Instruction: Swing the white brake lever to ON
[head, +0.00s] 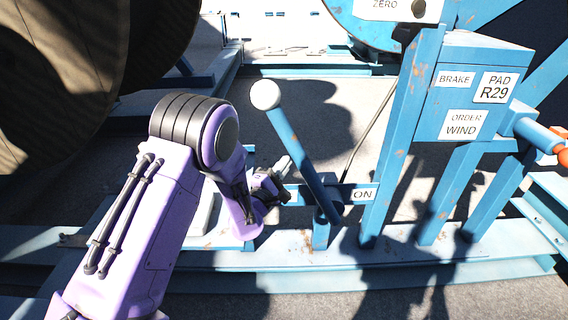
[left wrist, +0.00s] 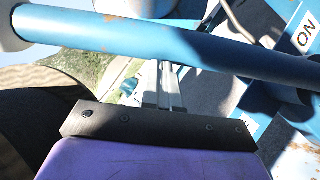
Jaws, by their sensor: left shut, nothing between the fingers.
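The brake lever is a blue bar (head: 298,148) with a white ball knob (head: 265,94). It leans up and to the left from its pivot, with the knob away from the ON label (head: 363,195), which is right of the bar's lower part. My left gripper (head: 287,165) is shut and empty, just left of the bar at about mid-height. In the left wrist view the bar (left wrist: 190,48) crosses above the shut fingers (left wrist: 166,85), with the knob (left wrist: 10,28) at the left edge. Whether the fingers touch the bar I cannot tell. My right gripper is out of view.
A blue box (head: 468,95) with BRAKE, PAD R29 and ORDER WIND labels stands on posts at the right. A large wooden reel (head: 50,75) fills the upper left. A blue base rail (head: 400,252) runs across the front. Grey floor shows behind the lever.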

